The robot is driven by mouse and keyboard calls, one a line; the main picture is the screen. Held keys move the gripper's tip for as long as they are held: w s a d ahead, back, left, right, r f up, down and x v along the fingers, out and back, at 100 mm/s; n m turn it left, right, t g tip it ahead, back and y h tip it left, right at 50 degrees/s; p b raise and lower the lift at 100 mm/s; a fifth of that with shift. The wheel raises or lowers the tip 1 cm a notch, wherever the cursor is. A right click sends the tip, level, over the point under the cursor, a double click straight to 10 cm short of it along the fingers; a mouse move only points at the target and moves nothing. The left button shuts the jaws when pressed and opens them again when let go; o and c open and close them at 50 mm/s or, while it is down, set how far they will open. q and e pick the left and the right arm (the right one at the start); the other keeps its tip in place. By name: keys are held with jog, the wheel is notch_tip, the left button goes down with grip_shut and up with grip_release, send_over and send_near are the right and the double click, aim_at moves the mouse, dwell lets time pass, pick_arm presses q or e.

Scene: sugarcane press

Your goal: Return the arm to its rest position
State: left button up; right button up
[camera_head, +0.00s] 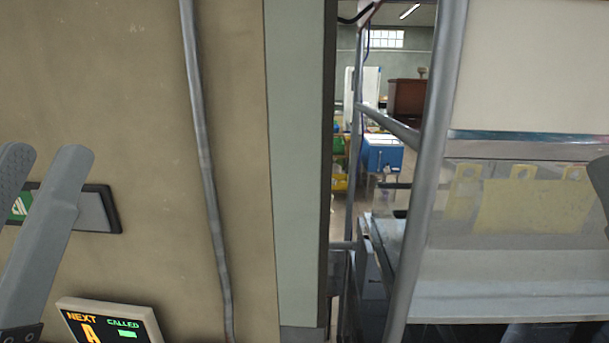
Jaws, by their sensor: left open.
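My left gripper (45,160) reaches in at the left edge, with two grey fingers pointing up and spread apart. It is open, and nothing shows between its fingertips. It appears in front of the beige wall (140,120), and one finger overlaps a dark-framed plate (96,209) with a green sign. A small grey piece (601,178) at the right edge may be a fingertip of my right gripper. Too little of it shows to tell its state.
A small screen (110,322) with orange and green lettering stands at the lower left. A pipe (207,170) runs down the wall. At right are a metal post (436,130) and a metal counter (500,285). A narrow gap between shows a room with a blue box (382,155).

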pick_arm(q)
notch_tip(320, 180, up, 38)
jog(key=p, duration=3.8)
jog(key=shift+h, duration=0.3)
pick_arm(e)
notch_tip(320, 180, up, 38)
